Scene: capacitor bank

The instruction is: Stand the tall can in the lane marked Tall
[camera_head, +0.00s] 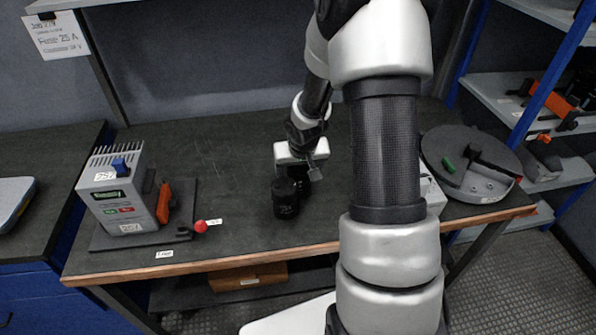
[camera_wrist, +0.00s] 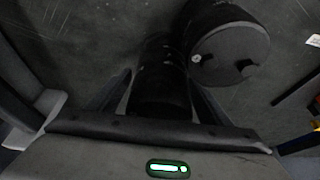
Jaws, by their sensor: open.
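Two black cans stand close together on the dark bench in the middle of the head view. The front can (camera_head: 286,204) shows clearly; the other (camera_head: 299,183) is partly hidden behind it and by my gripper (camera_head: 302,172). In the wrist view one dark can (camera_wrist: 160,75) lies between the two spread fingers of my gripper (camera_wrist: 160,90). A wider round-topped can (camera_wrist: 230,52) stands just right of it, outside the fingers. I cannot tell for sure which is the tall can. The lane marked Tall cannot be made out; small white labels (camera_head: 164,254) are unreadable.
A round grey device (camera_head: 470,165) is at the right, beyond my arm.

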